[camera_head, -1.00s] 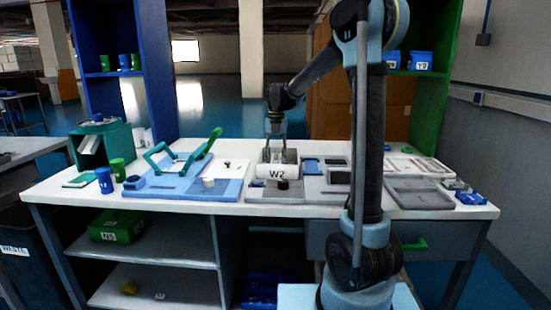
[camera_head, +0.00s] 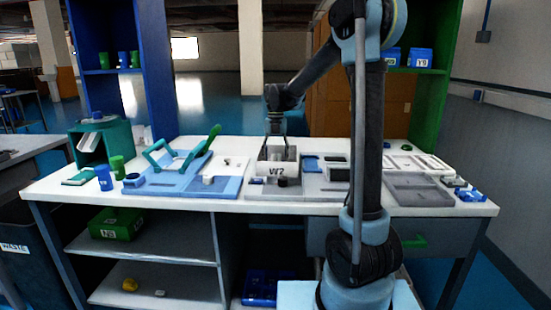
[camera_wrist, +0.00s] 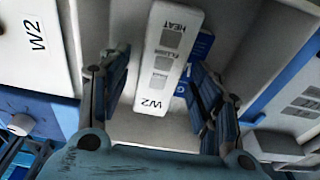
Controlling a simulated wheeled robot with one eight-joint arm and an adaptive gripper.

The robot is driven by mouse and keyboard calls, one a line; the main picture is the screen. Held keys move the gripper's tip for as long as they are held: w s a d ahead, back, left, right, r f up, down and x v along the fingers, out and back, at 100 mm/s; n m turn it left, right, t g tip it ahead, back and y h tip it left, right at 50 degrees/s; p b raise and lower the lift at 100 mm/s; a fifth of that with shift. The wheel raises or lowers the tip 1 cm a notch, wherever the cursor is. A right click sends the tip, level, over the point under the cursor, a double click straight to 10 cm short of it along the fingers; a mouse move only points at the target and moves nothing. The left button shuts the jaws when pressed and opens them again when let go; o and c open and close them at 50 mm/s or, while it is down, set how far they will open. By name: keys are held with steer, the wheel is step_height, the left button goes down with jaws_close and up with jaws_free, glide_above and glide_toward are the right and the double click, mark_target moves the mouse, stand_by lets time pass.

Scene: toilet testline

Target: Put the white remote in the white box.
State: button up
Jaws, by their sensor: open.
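The white box (camera_head: 262,169), marked W2 on its front, stands at the middle of the table. My gripper (camera_head: 276,150) points down into it from above. In the wrist view my gripper (camera_wrist: 160,95) is open, with one finger on each side of the white remote (camera_wrist: 168,58). In the head view the remote cannot be made out clearly.
A blue tray (camera_head: 165,190) with green handles is left of the box. Grey trays (camera_head: 420,192) and small blue parts (camera_head: 470,194) lie to the right. A green dispenser (camera_head: 115,140) and small blue and green cups (camera_head: 104,178) stand at the far left.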

mark_target(276, 158)
step_height(276, 158, up, 13)
steer(key=w, duration=0.1)
steer(key=shift+w, duration=0.4)
stand_by(0.4)
